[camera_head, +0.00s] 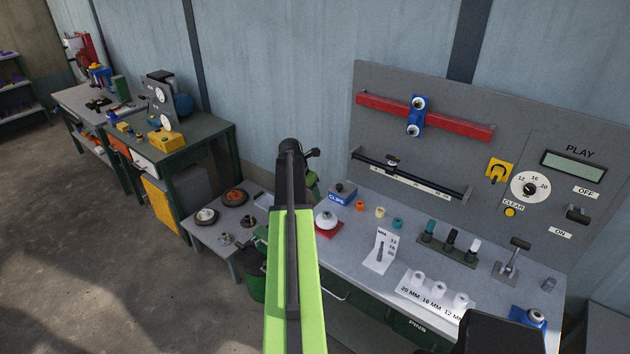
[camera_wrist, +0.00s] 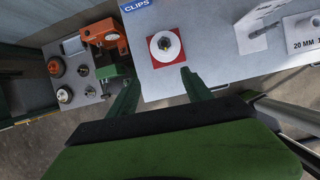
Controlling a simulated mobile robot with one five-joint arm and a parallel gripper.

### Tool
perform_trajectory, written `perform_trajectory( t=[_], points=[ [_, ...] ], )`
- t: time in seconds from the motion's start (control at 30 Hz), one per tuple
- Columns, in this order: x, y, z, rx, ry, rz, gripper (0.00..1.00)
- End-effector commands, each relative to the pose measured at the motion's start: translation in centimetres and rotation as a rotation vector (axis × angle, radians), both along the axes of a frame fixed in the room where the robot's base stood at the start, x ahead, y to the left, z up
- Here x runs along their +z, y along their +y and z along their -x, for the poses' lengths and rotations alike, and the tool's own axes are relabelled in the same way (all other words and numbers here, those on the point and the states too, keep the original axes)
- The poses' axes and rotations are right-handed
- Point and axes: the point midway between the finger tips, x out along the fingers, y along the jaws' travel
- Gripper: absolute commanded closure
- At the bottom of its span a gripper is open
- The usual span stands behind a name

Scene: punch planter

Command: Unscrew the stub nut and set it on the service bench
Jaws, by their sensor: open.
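My gripper (camera_wrist: 160,88) is open and empty in the wrist view, its two green fingers apart. Just beyond the fingertips, a white round piece with a darker centre (camera_wrist: 165,44) sits on a red square plate (camera_wrist: 154,58) on the grey bench. The piece also shows in the head view (camera_head: 326,219), right of my arm. I cannot tell for sure which part is the stub nut. Small metal round pieces (camera_head: 225,240) lie on a low grey side table (camera_head: 208,236), also seen in the wrist view (camera_wrist: 95,108).
The side table also holds an orange-topped disc (camera_head: 235,197) and a white-topped disc (camera_head: 206,216). An orange tool (camera_wrist: 105,38) stands between table and bench.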

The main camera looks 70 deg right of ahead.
Motion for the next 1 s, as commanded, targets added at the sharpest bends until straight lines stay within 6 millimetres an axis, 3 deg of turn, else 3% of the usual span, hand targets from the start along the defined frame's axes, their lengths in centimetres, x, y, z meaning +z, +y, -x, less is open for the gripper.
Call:
perform_trajectory(
  t=[0.13,0.33,0.47,1.0],
  points=[
    [0.7,-1.6,2.1,0.036,0.029,0.004,0.42],
    [0.1,-1.7,2.2,0.038,0.03,0.004,0.42],
    [-1.3,-2.2,2.3,0.037,0.029,0.004,0.42],
    [-12.3,-6.4,3.4,0.035,0.029,0.003,0.42]
  ],
)
